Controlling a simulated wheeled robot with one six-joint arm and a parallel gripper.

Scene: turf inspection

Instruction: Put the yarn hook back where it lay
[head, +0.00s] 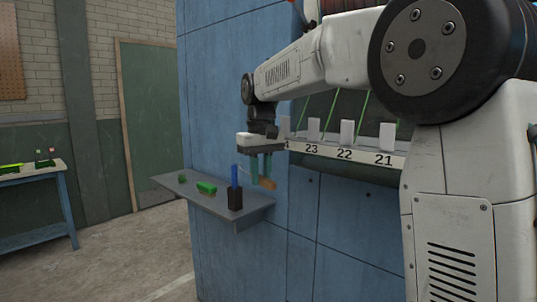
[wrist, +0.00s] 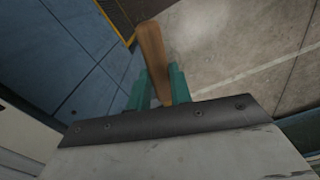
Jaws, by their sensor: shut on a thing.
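My gripper (head: 261,176) has teal fingers pointing down and is shut on the yarn hook. The hook's brown wooden handle (head: 268,183) shows at the fingertips, above the right end of a grey shelf (head: 255,206). In the wrist view the handle (wrist: 152,50) sticks out beyond the fingers of my gripper (wrist: 160,88), slightly tilted. The hook's metal end is not clear in either view. The handle looks apart from the shelf.
A blue panel wall (head: 215,110) rises behind. Numbered slots (head: 344,154) with white tags are at right.

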